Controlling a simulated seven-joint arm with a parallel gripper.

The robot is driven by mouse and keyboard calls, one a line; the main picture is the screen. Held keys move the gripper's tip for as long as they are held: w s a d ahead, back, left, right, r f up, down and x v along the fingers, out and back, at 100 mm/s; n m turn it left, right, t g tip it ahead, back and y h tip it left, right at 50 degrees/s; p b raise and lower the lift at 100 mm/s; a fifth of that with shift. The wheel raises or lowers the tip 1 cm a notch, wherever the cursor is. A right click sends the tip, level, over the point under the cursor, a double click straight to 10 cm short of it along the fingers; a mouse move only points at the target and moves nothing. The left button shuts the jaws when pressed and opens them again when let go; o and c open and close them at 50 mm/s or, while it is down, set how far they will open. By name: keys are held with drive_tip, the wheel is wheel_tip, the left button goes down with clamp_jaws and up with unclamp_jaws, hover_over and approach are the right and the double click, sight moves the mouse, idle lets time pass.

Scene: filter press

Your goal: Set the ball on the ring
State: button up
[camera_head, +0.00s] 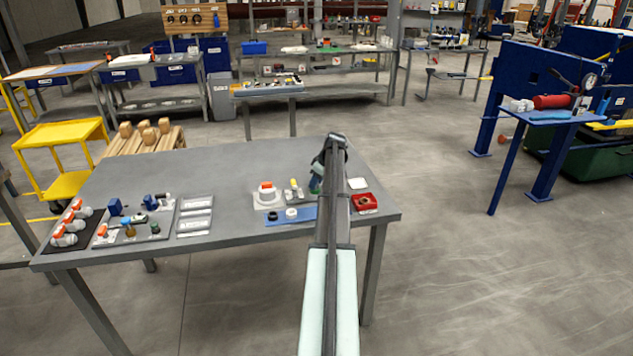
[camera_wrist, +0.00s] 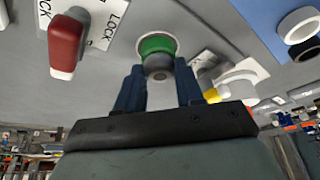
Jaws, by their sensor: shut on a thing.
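My gripper (camera_wrist: 160,82) has its two dark blue fingers on either side of a grey rounded piece (camera_wrist: 158,65), which I take to be the ball; its underside is hidden. Directly past it in the wrist view is a green round part (camera_wrist: 157,44) with a pale rim. I cannot tell whether the two touch or are one piece. In the head view my arm partly hides the gripper and the green part (camera_head: 314,187) at the table's right half. A white ring (camera_head: 291,213) and a black ring (camera_head: 273,216) lie on a blue strip (camera_head: 304,220), apart from my gripper.
A red-handled lock piece (camera_wrist: 66,45) is near the gripper, and shows as a red block (camera_head: 365,202) at the table's right. A white-and-orange fitting (camera_head: 267,192) and a yellow-and-white piece (camera_head: 293,190) stand to the left. The table's (camera_head: 200,170) back is clear.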

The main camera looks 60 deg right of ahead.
drive_tip(key=o, duration=1.1)
drive_tip(key=shift+r, duration=3.7)
